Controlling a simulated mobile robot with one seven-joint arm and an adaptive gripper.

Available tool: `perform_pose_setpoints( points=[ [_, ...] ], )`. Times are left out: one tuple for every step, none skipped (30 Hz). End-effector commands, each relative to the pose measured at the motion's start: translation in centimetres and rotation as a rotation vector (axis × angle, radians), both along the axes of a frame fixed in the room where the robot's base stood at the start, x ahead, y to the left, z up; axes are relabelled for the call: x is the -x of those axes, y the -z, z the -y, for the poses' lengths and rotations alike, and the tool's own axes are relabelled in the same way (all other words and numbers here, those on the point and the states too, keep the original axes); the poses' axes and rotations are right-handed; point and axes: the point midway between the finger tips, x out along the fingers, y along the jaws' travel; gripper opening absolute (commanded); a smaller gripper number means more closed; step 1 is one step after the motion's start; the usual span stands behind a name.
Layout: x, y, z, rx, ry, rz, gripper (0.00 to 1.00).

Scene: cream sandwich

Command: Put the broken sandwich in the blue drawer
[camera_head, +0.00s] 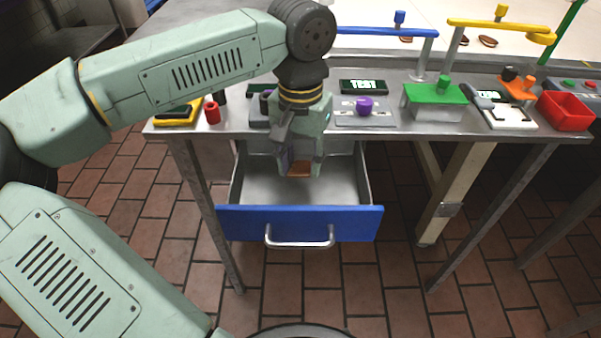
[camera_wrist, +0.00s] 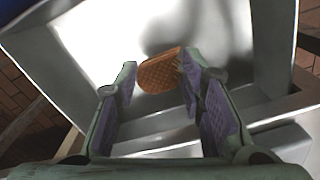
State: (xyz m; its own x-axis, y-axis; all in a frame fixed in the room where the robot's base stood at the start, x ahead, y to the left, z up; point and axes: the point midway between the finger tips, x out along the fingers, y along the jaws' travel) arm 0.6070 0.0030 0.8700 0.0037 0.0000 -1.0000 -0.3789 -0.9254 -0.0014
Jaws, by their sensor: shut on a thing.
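The blue drawer (camera_head: 350,222) is pulled out below the table, its grey inside bare. My gripper (camera_head: 300,165) points down over the open drawer. It is shut on the broken sandwich (camera_head: 300,169), a small brown piece that shows between the fingertips. In the wrist view the sandwich (camera_wrist: 161,70) is an orange-brown waffled piece at the tips of the purple-padded fingers (camera_wrist: 157,80). The drawer's pale inside (camera_wrist: 100,50) lies beneath it. The fingers hide part of the sandwich, and I cannot tell its exact height above the drawer floor.
The grey table (camera_head: 400,128) stands above the drawer. Further sandwiches (camera_head: 488,41) lie on the white surface behind. The floor before the drawer is clear.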

Motion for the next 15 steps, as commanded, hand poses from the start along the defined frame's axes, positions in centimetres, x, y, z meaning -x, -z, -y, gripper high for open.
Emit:
perform_pose_setpoints(
  points=[
    [0.0, 0.2, 0.0, 0.000, 0.000, 0.000, 0.26],
    [0.0, 0.4, 0.0, 0.001, 0.000, 0.000, 0.26],
    [0.0, 0.8, 0.0, 0.000, 0.000, -0.002, 0.26],
    [0.1, 1.1, 0.0, 0.000, 0.000, -0.003, 0.26],
    [0.1, 1.5, 0.0, 0.000, 0.001, -0.002, 0.26],
    [0.1, 2.1, 0.0, 0.000, 0.000, -0.002, 0.26],
    [0.1, 2.5, 0.0, 0.000, 0.000, -0.003, 0.26],
    [0.1, 3.0, 0.0, 0.000, 0.000, -0.003, 0.26],
    [0.1, 3.5, 0.0, 0.000, 0.000, -0.002, 0.26],
    [0.1, 3.8, 0.0, 0.001, 0.001, -0.001, 0.26],
    [0.1, 4.0, 0.0, 0.001, 0.001, -0.001, 0.26],
    [0.1, 4.1, 0.0, 0.001, 0.000, -0.001, 0.26],
    [0.0, 4.1, 0.0, 0.001, 0.000, 0.000, 0.26],
    [0.0, 4.1, 0.0, 0.001, 0.000, 0.000, 0.26],
    [0.0, 4.1, 0.0, 0.001, 0.000, 0.000, 0.26]
  ],
)
